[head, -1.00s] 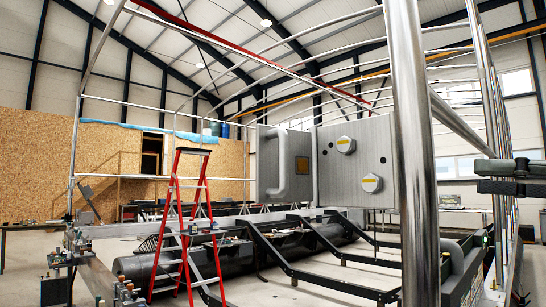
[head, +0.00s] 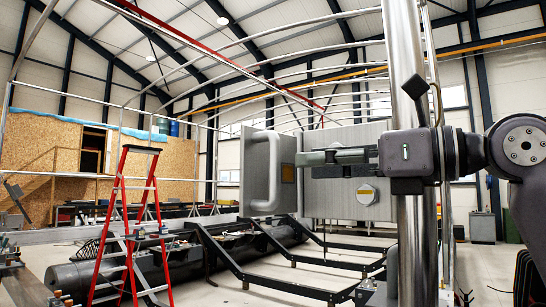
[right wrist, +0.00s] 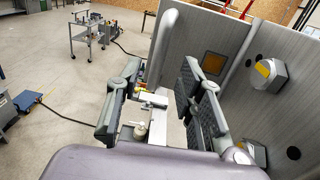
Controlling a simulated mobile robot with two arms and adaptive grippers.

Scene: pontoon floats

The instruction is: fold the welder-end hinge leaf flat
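A grey leaf (head: 258,185) with a large rounded handle (head: 272,165) and a small brown square stands left of a second grey panel (head: 350,200) with yellow-labelled knobs. In the right wrist view the leaf (right wrist: 190,40) meets the knob panel (right wrist: 262,95) at an angle. I cannot tell which is the welder-end one. My right gripper (head: 310,165) points left, in front of the panels in the head view. In the wrist view its two fingers (right wrist: 160,72) are apart with nothing between them, beside the leaf. I see no contact. My left gripper is out of view.
A shiny vertical pole (head: 405,60) stands close by the right arm. A red stepladder (head: 125,235) is at left, near a long black cylinder (head: 185,258) and black frame beams (head: 270,255). The wrist view shows a tool trolley (right wrist: 88,38) and open floor.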

